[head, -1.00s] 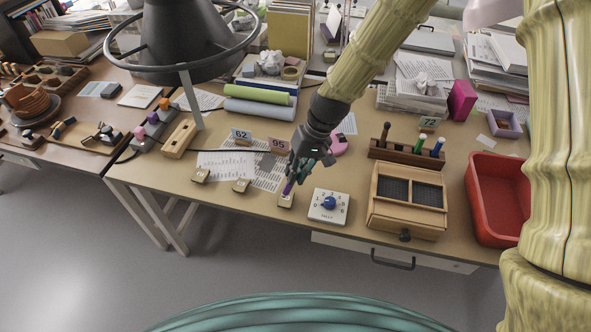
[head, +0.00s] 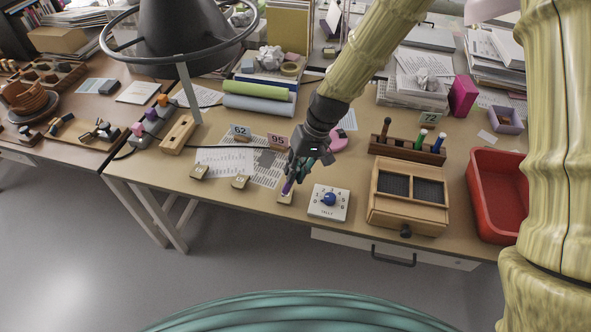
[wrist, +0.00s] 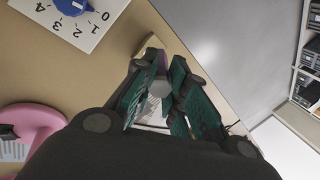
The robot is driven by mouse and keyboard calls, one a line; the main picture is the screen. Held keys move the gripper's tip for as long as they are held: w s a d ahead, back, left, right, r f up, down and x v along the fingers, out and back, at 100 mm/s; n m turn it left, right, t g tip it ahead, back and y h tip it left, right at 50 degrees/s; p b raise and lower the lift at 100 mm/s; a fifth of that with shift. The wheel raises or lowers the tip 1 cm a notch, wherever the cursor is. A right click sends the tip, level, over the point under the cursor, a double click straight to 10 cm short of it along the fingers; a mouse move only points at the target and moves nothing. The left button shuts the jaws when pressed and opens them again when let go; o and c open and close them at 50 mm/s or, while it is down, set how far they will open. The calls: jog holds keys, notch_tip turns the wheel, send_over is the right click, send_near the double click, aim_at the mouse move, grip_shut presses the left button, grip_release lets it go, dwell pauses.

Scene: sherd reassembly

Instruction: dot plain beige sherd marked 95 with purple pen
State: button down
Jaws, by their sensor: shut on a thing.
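My gripper (head: 291,178) is shut on the purple pen (head: 287,187), which points down at the front of the table. A small beige block or sherd (head: 285,198) lies directly under the pen, near the table's front edge. Whether the tip touches it I cannot tell. A card marked 95 (head: 278,142) stands behind my gripper. In the wrist view the gripper (wrist: 165,100) shows teal finger pads around the pen, and a beige piece (wrist: 148,46) shows just beyond, partly hidden. No mark on the piece is legible.
A white dial box (head: 328,202) stands just right of the pen. Similar small pieces (head: 240,182) (head: 199,172) lie to the left. A pen rack (head: 408,151), wooden box (head: 408,195) and red tray (head: 497,190) are on the right.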

jog(key=shift+f, duration=0.8)
dwell(2.5)
jog(key=shift+r, duration=0.15)
jog(key=shift+r+p, duration=2.75)
jog(key=shift+r, duration=0.65)
